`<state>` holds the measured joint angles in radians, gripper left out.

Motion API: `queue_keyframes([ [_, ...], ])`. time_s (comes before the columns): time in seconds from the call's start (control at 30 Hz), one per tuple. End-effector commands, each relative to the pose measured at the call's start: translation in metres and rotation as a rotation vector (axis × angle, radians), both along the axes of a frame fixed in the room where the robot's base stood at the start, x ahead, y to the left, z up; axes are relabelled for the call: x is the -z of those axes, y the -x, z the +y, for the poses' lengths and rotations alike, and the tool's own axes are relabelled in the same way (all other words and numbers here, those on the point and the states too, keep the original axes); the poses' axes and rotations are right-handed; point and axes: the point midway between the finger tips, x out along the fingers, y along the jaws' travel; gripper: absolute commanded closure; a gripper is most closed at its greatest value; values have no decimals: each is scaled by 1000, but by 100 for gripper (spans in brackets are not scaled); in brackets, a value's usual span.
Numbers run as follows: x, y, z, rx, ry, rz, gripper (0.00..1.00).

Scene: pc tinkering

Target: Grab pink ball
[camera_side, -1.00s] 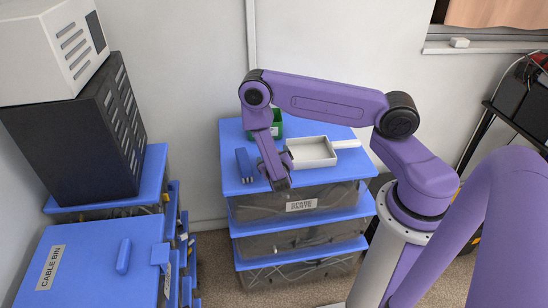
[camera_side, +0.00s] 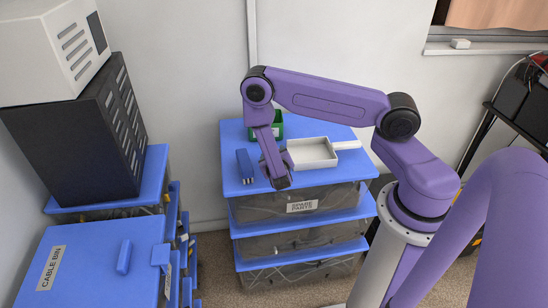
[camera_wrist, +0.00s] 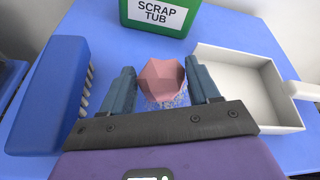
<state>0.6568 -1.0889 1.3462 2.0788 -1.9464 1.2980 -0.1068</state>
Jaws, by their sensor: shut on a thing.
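The pink ball (camera_wrist: 161,81) is a faceted pink lump between the two fingers of my gripper (camera_wrist: 162,88) in the wrist view. My gripper is shut on it, with a finger at its left and right sides. In the side view my gripper (camera_side: 280,180) is low over the front of the blue lid; the ball is hidden there. I cannot tell whether the ball still touches the lid.
A white tray with a handle (camera_wrist: 250,118) is right of my gripper. A blue brush (camera_wrist: 50,90) is on the left. A green scrap tub (camera_wrist: 156,25) stands behind. The blue drawer-stack lid (camera_side: 232,170) has little free room near the gripper.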

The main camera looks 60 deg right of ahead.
Motion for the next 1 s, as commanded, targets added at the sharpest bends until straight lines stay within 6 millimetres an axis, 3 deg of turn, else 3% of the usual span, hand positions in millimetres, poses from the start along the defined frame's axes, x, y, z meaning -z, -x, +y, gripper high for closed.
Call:
queue_keyframes([
  [0.17,-22,0,0,0,-1,-2,68],
  [0.53,-85,51,15,-5,0,1,68],
  [0.63,-93,73,21,-8,4,4,68],
  [1.0,-105,100,27,-2,0,-2,68],
])
